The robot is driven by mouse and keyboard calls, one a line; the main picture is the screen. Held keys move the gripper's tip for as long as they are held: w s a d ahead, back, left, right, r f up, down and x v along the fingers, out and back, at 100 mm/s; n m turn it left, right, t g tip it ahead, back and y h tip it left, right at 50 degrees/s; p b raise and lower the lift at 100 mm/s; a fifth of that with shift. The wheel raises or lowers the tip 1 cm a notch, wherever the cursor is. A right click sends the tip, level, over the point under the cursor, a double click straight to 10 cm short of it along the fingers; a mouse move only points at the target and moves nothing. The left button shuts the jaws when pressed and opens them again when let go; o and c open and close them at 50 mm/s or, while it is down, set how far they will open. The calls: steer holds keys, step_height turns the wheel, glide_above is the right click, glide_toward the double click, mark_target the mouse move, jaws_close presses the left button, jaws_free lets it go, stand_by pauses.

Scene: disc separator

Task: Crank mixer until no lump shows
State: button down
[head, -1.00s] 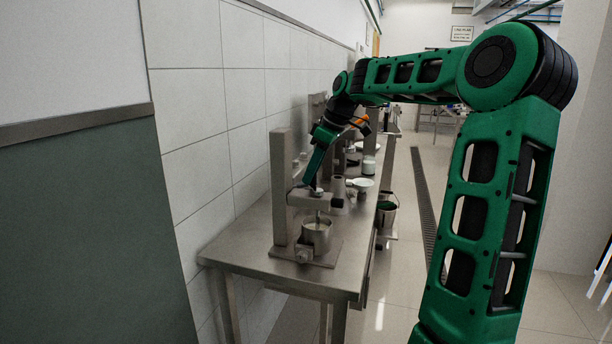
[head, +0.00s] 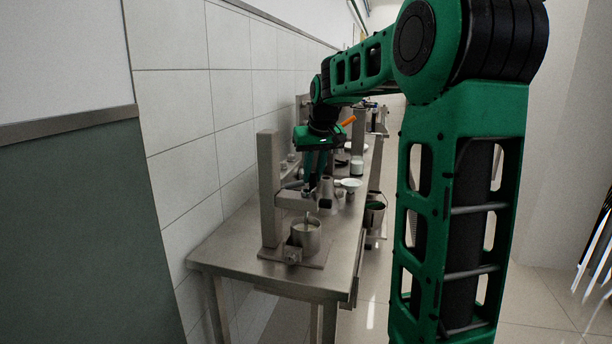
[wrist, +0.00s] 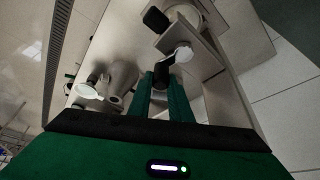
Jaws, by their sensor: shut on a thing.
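The mixer stands on the near end of a steel table, with a square upright post (head: 268,185), a side arm (head: 290,202) and a metal pot (head: 306,238) under a vertical shaft. In the wrist view the crank (wrist: 164,68) is a short dark bar running from a pale round hub (wrist: 183,52) to my fingertips. My gripper (head: 313,184) points down above the mixer's arm and is shut on the crank's handle end; its fingers also show in the wrist view (wrist: 161,88). The pot's contents are too small to tell whether a lump shows.
The steel table (head: 225,252) runs back along the tiled wall. A bucket (head: 374,213) hangs or stands beside the table's right edge. Floor to the right is open.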

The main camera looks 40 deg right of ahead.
steer(key=s+m+g+h, duration=0.1)
steer(key=m, duration=0.2)
steer(key=s+m+g, duration=0.1)
steer(key=m, duration=0.3)
steer(key=s+m+g+h, duration=0.1)
steer(key=m, duration=0.3)
steer(key=shift+s+a+h, duration=0.25)
steer(key=shift+s+h, duration=0.05)
steer(key=m+g, duration=0.1)
steer(key=m, duration=0.1)
steer(key=s+a+m+g, duration=0.1)
steer(key=m, duration=0.2)
steer(key=shift+s+a, duration=0.15)
steer(key=shift+s+a+r+m+g+y, duration=0.15)
steer(key=shift+a+m+g, duration=0.2)
steer(key=shift+m, duration=0.7)
steer(key=shift+s+a+f+m+g+y, duration=0.1)
steer(key=shift+a+m+g, duration=0.25)
steer(key=shift+m, duration=0.75)
steer(key=shift+s+a+r+m+g+y, duration=0.15)
steer(key=shift+m+g, duration=0.25)
steer(key=shift+m, duration=0.65)
steer(key=shift+a+f, duration=0.1)
steer(key=c, duration=1.6)
jaws_free()
steer(key=shift+m, duration=0.3)
